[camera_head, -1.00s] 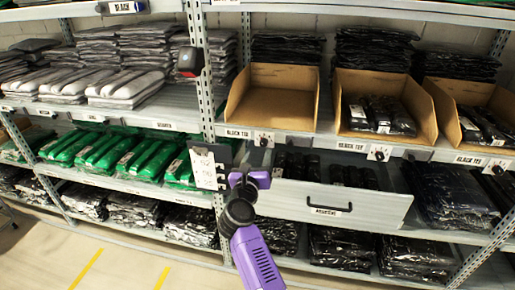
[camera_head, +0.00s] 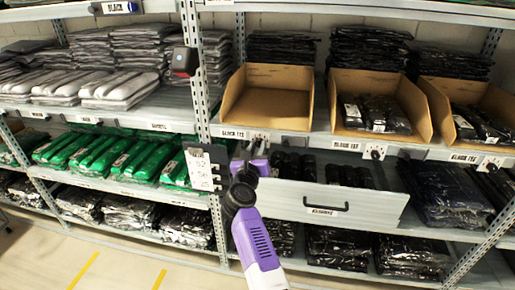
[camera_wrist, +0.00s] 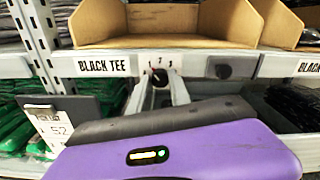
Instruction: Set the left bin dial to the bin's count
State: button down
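The left bin (camera_head: 265,103) is an open cardboard bin on the middle shelf and looks empty. Its dial (camera_wrist: 158,76) is a small dark knob on a pale plate, on the shelf edge below the bin, right of a BLACK TEE label (camera_wrist: 104,66). Small numerals show above the knob; I cannot read its setting surely. My gripper (camera_wrist: 160,88) is purple and points at the dial. Its two pale fingers are apart, one on each side of the knob, with no clear contact. In the head view my gripper (camera_head: 256,150) partly hides the dial.
Two more bins, the middle (camera_head: 345,118) and right (camera_head: 437,118), hold black packages and have their own dials. Below is a drawer (camera_head: 300,203) with a handle. A clipboard (camera_head: 200,170) hangs on the post left of my gripper. A dark knob-like part (camera_wrist: 218,68) sits right of the dial.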

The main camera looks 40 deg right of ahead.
jog(key=shift+r+n+p, duration=0.1)
jog(key=shift+n+p, duration=0.2)
jog(key=shift+p, duration=0.1)
jog(key=n+p, duration=0.3)
jog(key=shift+r, duration=0.1)
jog(key=shift+f+n+p, duration=0.2)
jog(key=shift+n+p, duration=1.5)
jog(key=shift+n, duration=0.5)
jog(key=shift+a, duration=0.1)
jog(key=c, duration=1.2)
grip_release()
jog(key=shift+p+v, duration=0.6)
jog(key=shift+v, duration=3.25)
